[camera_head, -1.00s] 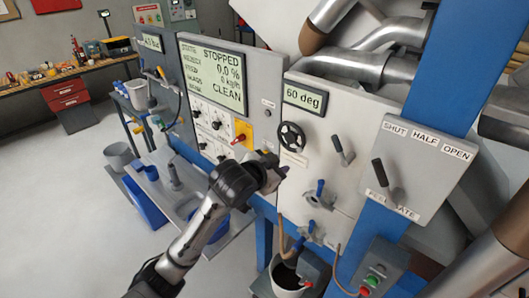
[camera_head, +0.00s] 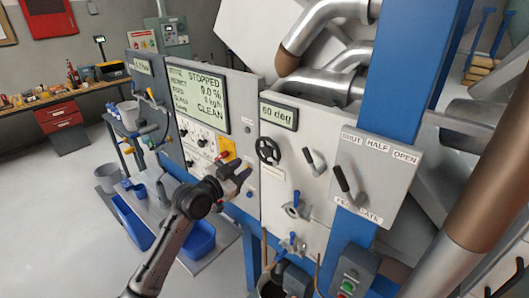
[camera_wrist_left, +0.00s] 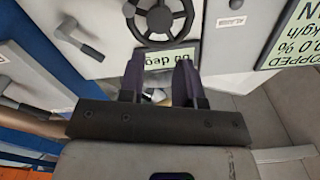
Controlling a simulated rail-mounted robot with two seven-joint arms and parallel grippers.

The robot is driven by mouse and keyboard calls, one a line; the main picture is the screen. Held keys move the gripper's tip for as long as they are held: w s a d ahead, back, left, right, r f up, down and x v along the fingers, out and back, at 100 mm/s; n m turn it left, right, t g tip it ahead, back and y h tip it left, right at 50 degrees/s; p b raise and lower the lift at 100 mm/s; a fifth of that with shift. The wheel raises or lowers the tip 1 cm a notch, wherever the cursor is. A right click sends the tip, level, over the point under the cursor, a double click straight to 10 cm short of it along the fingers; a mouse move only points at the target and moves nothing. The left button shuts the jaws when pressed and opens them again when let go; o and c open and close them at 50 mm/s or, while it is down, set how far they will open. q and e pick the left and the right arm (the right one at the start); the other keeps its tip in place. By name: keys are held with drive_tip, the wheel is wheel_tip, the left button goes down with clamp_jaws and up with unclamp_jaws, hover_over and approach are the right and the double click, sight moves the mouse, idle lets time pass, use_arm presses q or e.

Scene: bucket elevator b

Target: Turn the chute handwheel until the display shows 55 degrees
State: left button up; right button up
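The black chute handwheel (camera_head: 268,150) is on the pale panel, just below the small display (camera_head: 278,116), which reads 60 deg. My left gripper (camera_head: 241,172) is to the left of the wheel and a little lower in the head view, apart from it. In the left wrist view the handwheel (camera_wrist_left: 160,16) is at the top, beyond the fingertips, and the display (camera_wrist_left: 176,57) is upside down behind the fingers. The two dark fingers of the left gripper (camera_wrist_left: 158,72) are spread with nothing between them. My right gripper is not in view.
A big screen (camera_head: 199,98) reading STOPPED and CLEAN is to the left, above a yellow-plated red switch (camera_head: 225,150). Levers stick out right of the wheel, one on the SHUT HALF OPEN panel (camera_head: 375,185). Blue-handled clamps (camera_head: 294,206) sit below.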

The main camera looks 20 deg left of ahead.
sight(272, 148)
use_arm(q)
drive_tip(key=p+x, duration=0.1)
drive_tip(key=x, duration=1)
drive_tip(key=shift+f, duration=0.1)
clamp_jaws()
